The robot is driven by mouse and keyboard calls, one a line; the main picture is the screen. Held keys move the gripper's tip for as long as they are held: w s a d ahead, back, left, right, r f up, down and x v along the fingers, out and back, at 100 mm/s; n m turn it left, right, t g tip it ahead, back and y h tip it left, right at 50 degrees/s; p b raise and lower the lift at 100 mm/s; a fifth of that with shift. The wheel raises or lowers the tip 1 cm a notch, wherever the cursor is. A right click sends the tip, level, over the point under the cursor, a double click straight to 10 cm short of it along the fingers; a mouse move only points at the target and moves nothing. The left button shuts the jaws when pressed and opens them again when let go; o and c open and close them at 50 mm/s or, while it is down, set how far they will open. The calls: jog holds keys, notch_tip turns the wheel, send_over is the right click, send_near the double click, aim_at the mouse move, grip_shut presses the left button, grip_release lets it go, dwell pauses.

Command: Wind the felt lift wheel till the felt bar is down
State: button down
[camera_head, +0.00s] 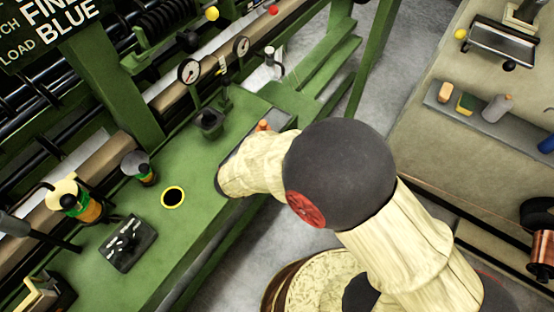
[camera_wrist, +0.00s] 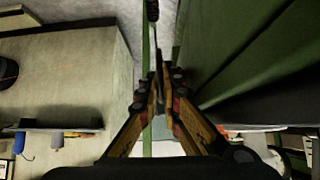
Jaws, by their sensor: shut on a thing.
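In the wrist view my gripper (camera_wrist: 161,82) has its two yellow-brown fingers closed together on a thin dark upright piece (camera_wrist: 157,52), seen nearly edge-on. It appears to be the felt lift wheel, with a dark knob (camera_wrist: 152,10) above the fingertips. Its full shape does not show. In the head view my arm's cream and dark links cover the gripper and the wheel at the green machine's front edge. I cannot pick out the felt bar for certain or tell its height.
A workbench (camera_head: 420,125) with a small tray (camera_head: 470,120) stands at right. Grey floor lies between.

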jog(key=c, duration=2.3)
grip_release()
jog(key=shift+a, duration=0.1)
jog(key=v, duration=1.2)
